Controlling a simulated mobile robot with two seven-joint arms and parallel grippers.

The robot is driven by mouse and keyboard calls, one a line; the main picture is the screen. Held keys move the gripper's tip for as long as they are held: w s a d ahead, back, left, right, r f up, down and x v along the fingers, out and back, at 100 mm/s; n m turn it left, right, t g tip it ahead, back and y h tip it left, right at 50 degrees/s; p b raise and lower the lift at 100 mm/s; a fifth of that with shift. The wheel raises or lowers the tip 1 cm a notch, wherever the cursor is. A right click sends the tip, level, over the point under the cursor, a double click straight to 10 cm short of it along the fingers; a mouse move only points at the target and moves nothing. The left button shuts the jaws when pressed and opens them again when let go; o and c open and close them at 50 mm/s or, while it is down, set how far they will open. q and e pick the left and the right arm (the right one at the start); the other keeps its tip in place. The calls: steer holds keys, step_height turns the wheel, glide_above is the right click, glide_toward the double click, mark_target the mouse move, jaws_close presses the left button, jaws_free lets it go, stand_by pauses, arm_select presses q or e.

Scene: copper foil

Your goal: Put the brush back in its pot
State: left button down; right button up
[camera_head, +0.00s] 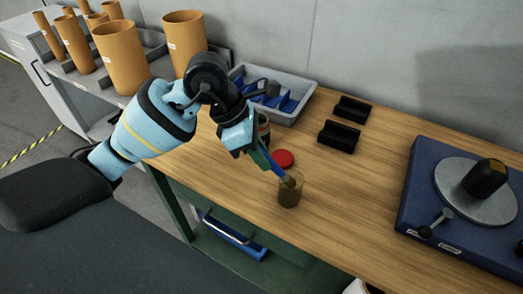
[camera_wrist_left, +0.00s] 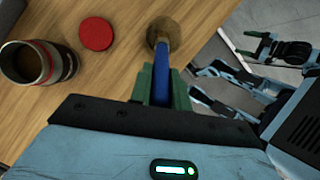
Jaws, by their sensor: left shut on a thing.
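The brush (camera_head: 277,167) has a blue handle and a brownish lower end. My left gripper (camera_head: 262,150) is shut on the handle above the bench and holds it tilted. The pot (camera_head: 289,196) is a small clear glass with brown in its lower part, standing upright below the gripper. The brush's lower end overlaps the pot's mouth and looks to be inside it; how deep I cannot tell. In the left wrist view the blue handle (camera_wrist_left: 161,80) runs between the green fingers to the brown round shape of the pot (camera_wrist_left: 166,32). My right gripper (camera_wrist_left: 262,46) shows small there, fingers apart.
A red lid (camera_head: 284,158) lies just behind the pot. An open dark tin (camera_wrist_left: 38,63) stands beside it. A grey tray (camera_head: 290,110) with blue pieces and two black blocks (camera_head: 339,136) lie behind. A blue turntable unit (camera_head: 430,180) is right. Bench between is clear.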

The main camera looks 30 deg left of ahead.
arm_select(q)
steer(key=c, duration=1.3)
jaws_free()
steer(key=shift+r, duration=0.35)
steer(key=v, duration=1.2)
steer(key=shift+r+p, duration=0.15)
steer(key=shift+p, duration=0.25)
